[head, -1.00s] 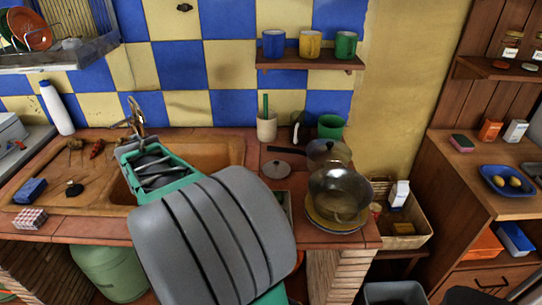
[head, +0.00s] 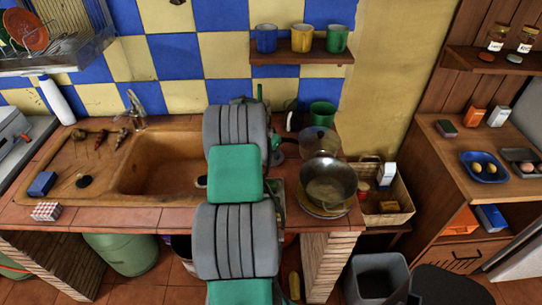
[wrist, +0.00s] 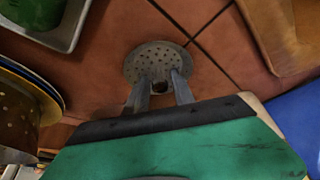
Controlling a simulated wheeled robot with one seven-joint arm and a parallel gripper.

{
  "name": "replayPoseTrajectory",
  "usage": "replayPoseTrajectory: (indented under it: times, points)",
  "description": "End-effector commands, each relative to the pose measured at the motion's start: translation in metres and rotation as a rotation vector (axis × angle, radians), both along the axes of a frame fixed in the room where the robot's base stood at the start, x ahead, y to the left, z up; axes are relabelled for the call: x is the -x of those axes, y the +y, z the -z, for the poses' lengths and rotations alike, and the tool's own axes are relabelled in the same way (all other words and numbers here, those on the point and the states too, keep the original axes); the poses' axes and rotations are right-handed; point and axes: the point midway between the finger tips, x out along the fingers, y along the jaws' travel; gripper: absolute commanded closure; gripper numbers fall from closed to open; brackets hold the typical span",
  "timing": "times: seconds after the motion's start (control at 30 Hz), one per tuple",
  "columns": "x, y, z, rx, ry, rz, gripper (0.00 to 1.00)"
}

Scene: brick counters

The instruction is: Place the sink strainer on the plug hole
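The sink strainer, a round grey perforated metal disc, shows in the wrist view (wrist: 157,58) over the terracotta counter tiles. My gripper (wrist: 161,82) has its two fingers close on either side of the strainer's small knob, with a narrow space between them filled by the knob. Whether the disc still touches the tiles is unclear. In the head view my arm hides the gripper and most or all of the strainer. The plug hole (head: 201,181) shows as a dark spot with a pale rim at the right end of the brown sink basin (head: 150,178), just left of my arm.
A tray (wrist: 75,22) lies near the strainer in the wrist view. A black plug-like thing (head: 84,181) and a blue sponge (head: 42,184) lie left. The basin is empty.

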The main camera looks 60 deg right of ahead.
Motion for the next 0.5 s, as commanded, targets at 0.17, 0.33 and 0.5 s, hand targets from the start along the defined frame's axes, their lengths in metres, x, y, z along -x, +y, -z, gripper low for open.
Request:
replayPoseTrajectory:
  times: [0.17, 0.33, 0.5]
  points:
    - [-0.0004, -0.0001, -0.0005, 0.001, 0.000, -0.001, 0.73]
    - [-0.0005, 0.0001, -0.0007, 0.001, 0.000, -0.001, 0.87]
    - [-0.0005, 0.0001, -0.0009, 0.001, 0.000, -0.001, 1.00]
